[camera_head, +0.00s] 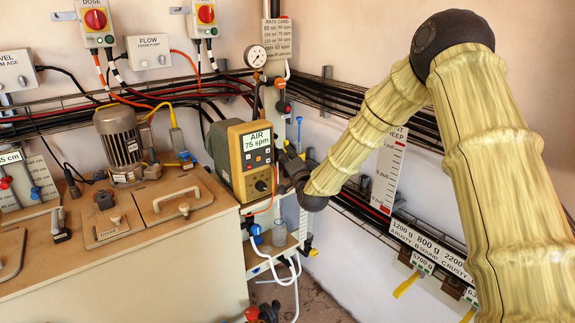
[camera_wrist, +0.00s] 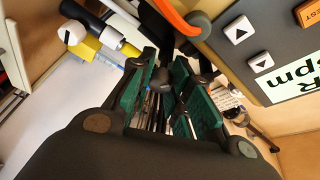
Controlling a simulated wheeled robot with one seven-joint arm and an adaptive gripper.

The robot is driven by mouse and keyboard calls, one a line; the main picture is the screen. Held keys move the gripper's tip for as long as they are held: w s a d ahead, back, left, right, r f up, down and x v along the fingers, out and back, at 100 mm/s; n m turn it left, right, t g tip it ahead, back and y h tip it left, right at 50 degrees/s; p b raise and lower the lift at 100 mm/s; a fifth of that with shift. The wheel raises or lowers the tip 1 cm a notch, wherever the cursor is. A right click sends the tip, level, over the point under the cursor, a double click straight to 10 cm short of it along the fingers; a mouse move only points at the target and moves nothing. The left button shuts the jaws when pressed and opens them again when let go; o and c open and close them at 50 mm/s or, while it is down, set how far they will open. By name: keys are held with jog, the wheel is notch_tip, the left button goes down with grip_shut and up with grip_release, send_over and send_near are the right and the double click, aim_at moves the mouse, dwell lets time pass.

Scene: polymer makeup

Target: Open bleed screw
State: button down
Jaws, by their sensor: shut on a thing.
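The dosing pump (camera_head: 248,160) has a tan body and a display reading AIR 75 spm. Its panel also fills the upper right of the wrist view (camera_wrist: 272,60). My gripper (camera_head: 289,164) is at the pump's right side in the head view, hiding what lies behind it. In the wrist view my gripper (camera_wrist: 166,74) has green-padded fingers close together on a small dark knob (camera_wrist: 161,79). The knob may be the bleed screw, but the fingers hide most of it and I cannot tell how far it is turned.
An orange tube (camera_wrist: 178,17) passes close to the fingertips, with a yellow block (camera_wrist: 86,46) to the left. A pressure gauge (camera_head: 255,56) is above the pump. A shelf with a clear bottle (camera_head: 279,233) is below. A grey motor (camera_head: 119,143) stands on the tank (camera_head: 120,270).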

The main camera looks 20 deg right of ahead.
jog(key=n+b, duration=0.1)
jog(key=n, duration=0.1)
jog(key=n+t+y+b, duration=0.1)
jog(key=n, duration=0.1)
jog(key=n+b, duration=0.2)
jog(key=shift+f+t, duration=0.3)
jog(key=shift+f, duration=0.05)
jog(key=n+y+b, duration=0.1)
jog(key=n, duration=0.2)
jog(key=n+y+b, duration=0.2)
jog(key=n, duration=0.2)
jog(key=shift+r+t, duration=0.15)
jog(key=shift+t, duration=0.15)
jog(key=shift+n, duration=0.3)
jog(key=c, duration=1.6)
grip_release()
jog(key=shift+r, duration=0.1)
jog(key=shift+s, duration=0.15)
jog(key=v, duration=1.2)
jog(key=shift+d, duration=0.15)
